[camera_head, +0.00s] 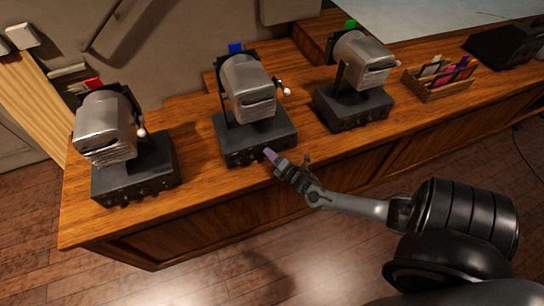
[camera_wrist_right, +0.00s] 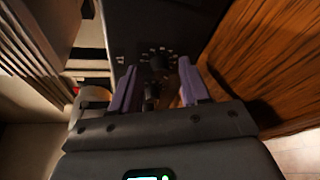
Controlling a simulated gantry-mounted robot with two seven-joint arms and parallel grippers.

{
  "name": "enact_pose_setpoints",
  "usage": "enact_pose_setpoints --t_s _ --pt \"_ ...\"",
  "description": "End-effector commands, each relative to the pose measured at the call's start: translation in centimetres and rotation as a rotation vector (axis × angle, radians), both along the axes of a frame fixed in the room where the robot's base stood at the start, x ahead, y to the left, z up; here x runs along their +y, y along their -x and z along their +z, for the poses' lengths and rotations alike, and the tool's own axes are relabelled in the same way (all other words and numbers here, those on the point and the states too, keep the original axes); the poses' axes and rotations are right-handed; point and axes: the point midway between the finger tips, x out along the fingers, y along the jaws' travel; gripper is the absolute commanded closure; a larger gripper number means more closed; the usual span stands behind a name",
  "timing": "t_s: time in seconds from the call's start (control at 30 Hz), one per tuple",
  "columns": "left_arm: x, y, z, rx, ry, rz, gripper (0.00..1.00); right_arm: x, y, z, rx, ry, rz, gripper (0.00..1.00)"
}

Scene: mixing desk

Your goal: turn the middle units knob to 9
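The middle unit (camera_head: 253,132) is a grey metal mixer head on a dark base with a blue tab on top. Small dark knobs line the front edge of its base. My right gripper (camera_head: 270,154) is at the front right of that base. In the right wrist view its two purple fingers (camera_wrist_right: 157,66) are spread apart. A round dark knob (camera_wrist_right: 158,62) with a ring of pale marks shows between the fingertips on the dark panel. I cannot tell whether the fingers touch it, and its setting is too small to read. My left gripper is not in view.
A similar unit with a red tab (camera_head: 133,166) stands to the left, and one with a green tab (camera_head: 352,105) to the right. A wooden rack (camera_head: 437,88) with coloured items is farther right. The wooden desk's front edge (camera_head: 200,204) runs below the units.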

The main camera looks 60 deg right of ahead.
Motion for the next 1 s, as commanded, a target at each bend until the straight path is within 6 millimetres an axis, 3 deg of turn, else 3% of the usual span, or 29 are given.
enact_pose_setpoints --t_s 0.3,0.47,1.0 --pt "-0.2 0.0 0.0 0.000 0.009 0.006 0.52 0.0 0.1 0.0 0.000 0.001 0.000 0.52" --pt "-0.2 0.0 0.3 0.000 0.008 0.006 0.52 0.4 1.1 0.2 0.001 0.000 0.001 0.52" --pt "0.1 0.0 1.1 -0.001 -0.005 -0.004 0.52 3.1 8.8 1.5 0.002 -0.002 0.000 0.52"
